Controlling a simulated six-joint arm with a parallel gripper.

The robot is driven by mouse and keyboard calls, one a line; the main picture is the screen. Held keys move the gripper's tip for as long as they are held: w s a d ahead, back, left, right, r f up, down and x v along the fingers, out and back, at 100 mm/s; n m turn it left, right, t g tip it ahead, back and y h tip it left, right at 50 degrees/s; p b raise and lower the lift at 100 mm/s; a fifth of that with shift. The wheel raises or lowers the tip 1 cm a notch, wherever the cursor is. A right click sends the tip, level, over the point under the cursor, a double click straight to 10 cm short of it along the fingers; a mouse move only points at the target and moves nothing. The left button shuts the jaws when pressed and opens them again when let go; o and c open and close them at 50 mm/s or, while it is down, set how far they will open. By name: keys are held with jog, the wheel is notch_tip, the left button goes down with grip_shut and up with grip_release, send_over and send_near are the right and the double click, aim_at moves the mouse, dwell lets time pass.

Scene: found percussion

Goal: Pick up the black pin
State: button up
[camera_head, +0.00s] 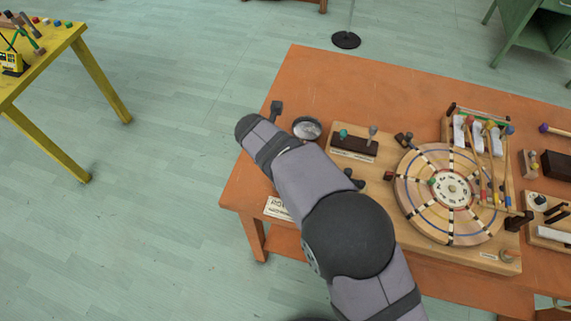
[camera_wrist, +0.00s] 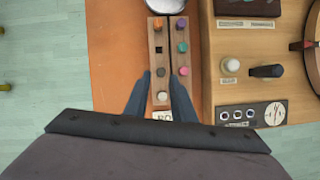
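In the wrist view, a black pin (camera_wrist: 161,72) stands in the left row of a narrow wooden peg block (camera_wrist: 158,38). My gripper (camera_wrist: 160,76) is open, its two blue-grey fingers pointing at the block. The black pin appears between the fingertips in the picture; I see no clear contact, and the height gap cannot be told. An orange pin (camera_wrist: 157,24) and a dark square spot (camera_wrist: 161,52) are farther up the same row, and a whitish one (camera_wrist: 162,96) is lower. In the head view my arm hides the gripper and the peg block.
A second row beside it holds purple (camera_wrist: 181,22), green (camera_wrist: 182,46) and pinkish (camera_wrist: 183,71) pins close to the right finger. A wooden board (camera_wrist: 228,92) with knobs lies to the right. The orange table (camera_head: 330,75) ends at the left; a round metal dish (camera_head: 307,128) is near.

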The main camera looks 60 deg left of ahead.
jog(key=shift+p+x, duration=0.65)
jog(key=shift+x, duration=1.35)
jog(key=shift+w, duration=0.15)
jog(key=shift+r, duration=0.1)
jog(key=shift+c, duration=0.2)
grip_shut()
